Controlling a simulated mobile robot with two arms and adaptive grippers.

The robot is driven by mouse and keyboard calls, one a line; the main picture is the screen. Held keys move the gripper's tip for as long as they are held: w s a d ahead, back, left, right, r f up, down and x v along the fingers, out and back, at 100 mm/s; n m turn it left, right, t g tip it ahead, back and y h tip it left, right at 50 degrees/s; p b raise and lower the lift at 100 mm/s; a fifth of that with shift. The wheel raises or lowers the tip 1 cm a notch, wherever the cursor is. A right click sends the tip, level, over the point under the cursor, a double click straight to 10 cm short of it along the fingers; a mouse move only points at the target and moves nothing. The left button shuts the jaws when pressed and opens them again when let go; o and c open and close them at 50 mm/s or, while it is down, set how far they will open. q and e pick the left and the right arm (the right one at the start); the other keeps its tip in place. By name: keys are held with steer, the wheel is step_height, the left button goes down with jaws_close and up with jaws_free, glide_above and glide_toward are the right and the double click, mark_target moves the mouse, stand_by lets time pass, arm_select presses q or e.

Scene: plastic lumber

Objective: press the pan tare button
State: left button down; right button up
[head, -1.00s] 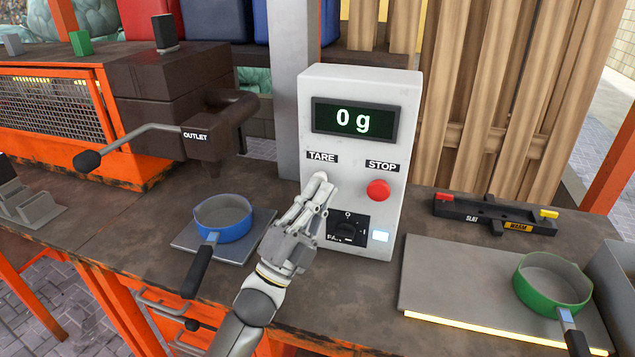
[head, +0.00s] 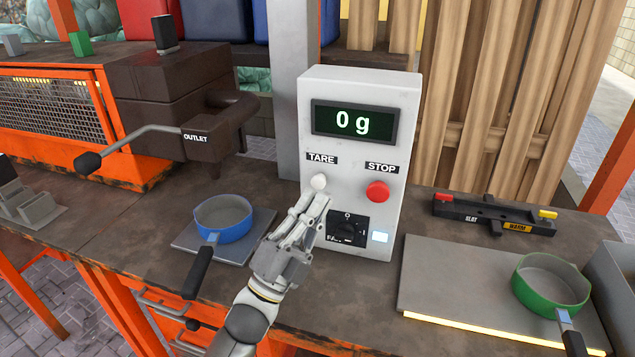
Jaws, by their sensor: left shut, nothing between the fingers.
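The white control box (head: 386,105) stands upright on the bench, its display (head: 352,122) reading "0 g". Below the TARE label is a round white button (head: 319,182), now in plain view. A red button (head: 377,191) sits under the STOP label. My left gripper (head: 317,201) is shut and empty. Its fingertips are just below the white button; whether they touch the box cannot be told. The blue pan (head: 224,218) rests on a grey plate (head: 187,238) left of the box. My right gripper is not in view.
A brown outlet with a lever (head: 150,130) stands at the left. A green pan (head: 552,285) sits on a grey plate (head: 440,270) at the right. A black slat holder (head: 495,214) lies behind it.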

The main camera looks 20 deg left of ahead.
arm_select(q)
steer(key=s, duration=0.4)
steer(key=shift+a+p, duration=0.1)
steer(key=shift+p, duration=0.2)
stand_by(0.4)
